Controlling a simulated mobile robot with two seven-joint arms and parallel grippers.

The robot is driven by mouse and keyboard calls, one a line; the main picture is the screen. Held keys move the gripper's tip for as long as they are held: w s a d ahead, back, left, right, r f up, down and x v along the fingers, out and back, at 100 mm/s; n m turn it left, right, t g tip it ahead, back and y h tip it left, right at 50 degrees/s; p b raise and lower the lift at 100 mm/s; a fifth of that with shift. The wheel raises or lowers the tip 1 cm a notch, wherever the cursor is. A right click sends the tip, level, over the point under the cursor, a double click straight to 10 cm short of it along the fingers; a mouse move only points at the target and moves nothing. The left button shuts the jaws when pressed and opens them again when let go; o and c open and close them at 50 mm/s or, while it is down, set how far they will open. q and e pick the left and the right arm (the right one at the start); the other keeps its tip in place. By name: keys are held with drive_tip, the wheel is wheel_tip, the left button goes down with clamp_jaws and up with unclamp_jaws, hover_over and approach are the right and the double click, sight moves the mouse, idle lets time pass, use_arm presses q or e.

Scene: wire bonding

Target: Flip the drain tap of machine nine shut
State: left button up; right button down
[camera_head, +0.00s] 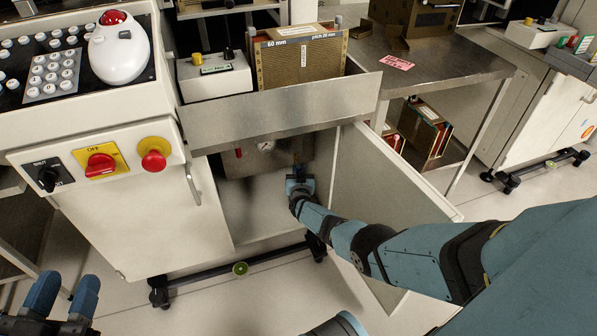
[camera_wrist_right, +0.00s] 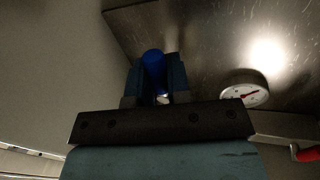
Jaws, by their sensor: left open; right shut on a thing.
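The white machine cabinet (camera_head: 140,215) stands with its lower door (camera_head: 385,190) swung open to the right. My right arm reaches inside, and its gripper (camera_head: 298,180) is at the back of the compartment. In the right wrist view that gripper (camera_wrist_right: 158,85) is shut on a blue handle (camera_wrist_right: 153,62), which appears to be the drain tap's lever. The fingers hide much of the handle, and the tap's body and the lever's exact angle cannot be made out. My left gripper (camera_head: 65,292) is open and empty at the lower left, outside the cabinet. No machine number is legible.
A round gauge (camera_wrist_right: 245,88) sits right of the gripper, and a red handle (camera_wrist_right: 307,154) lies farther right. A metal ledge (camera_head: 275,110) runs above the opening. A steel table (camera_head: 450,62) stands right. The cabinet's wheeled base bar (camera_head: 215,268) is low in front.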

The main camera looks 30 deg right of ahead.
drive_tip(key=m, duration=0.2)
drive_tip(key=shift+a+r+m+g+y, duration=0.1)
drive_tip(key=shift+a+m+g+y, duration=0.2)
drive_tip(key=shift+y, duration=0.1)
use_arm(q)
drive_tip(key=shift+s+d+f+n+p, duration=0.2)
drive_tip(key=shift+n+p, duration=0.1)
drive_tip(key=shift+p, duration=0.15)
use_arm(e)
drive_tip(key=m, duration=0.3)
drive_tip(key=shift+w+a+r+y, duration=0.15)
drive_tip(key=shift+a+r+y, duration=0.05)
drive_tip(key=shift+a+y, duration=0.2)
use_arm(q)
drive_tip(key=shift+r, duration=0.1)
use_arm(e)
drive_tip(key=shift+m+g, duration=0.3)
drive_tip(key=c, duration=1.1)
unclamp_jaws()
